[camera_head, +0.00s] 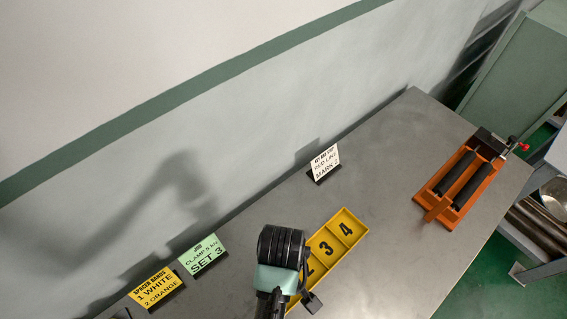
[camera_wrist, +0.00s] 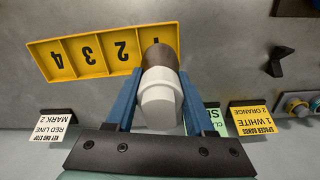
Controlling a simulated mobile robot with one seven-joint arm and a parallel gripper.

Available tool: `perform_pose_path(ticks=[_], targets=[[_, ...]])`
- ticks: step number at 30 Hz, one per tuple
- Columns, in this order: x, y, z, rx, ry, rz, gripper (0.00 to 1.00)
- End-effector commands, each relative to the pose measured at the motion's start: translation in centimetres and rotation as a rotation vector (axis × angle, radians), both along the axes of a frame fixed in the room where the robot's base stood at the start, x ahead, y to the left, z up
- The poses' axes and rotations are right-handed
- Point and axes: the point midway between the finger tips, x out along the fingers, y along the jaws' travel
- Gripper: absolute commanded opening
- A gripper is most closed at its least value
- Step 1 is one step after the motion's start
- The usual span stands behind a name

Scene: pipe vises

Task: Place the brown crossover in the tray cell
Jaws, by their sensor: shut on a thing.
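My gripper (camera_wrist: 160,84) is shut on the brown crossover, its two blue fingers on either side of a white faceted part. The crossover's brown round end (camera_wrist: 158,56) points away from the wrist camera, over the cell 1 end of the yellow tray and partly hiding that number. I cannot tell whether it touches the tray. The yellow tray (camera_wrist: 104,71) has a row of numbered cells; 2, 3 and 4 look empty. In the head view my dark wrist covers the near end of the tray (camera_head: 352,216), and the crossover is hidden.
A yellow spacer bands card (camera_head: 155,289), a green clamps card (camera_head: 203,254) and a white red line card (camera_head: 325,163) stand along the bench's wall side. An orange vise (camera_head: 473,194) with black rollers sits at the right. Grey bench (camera_head: 405,150) is clear between tray and vise.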

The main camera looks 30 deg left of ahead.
Motion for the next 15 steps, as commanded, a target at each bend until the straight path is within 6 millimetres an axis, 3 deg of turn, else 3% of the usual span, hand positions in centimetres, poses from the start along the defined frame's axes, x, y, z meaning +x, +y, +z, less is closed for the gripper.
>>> perform_pose_path(ticks=[15], targets=[[0.1,0.1,-5.6,0.001,-0.002,-0.003,0.00]])
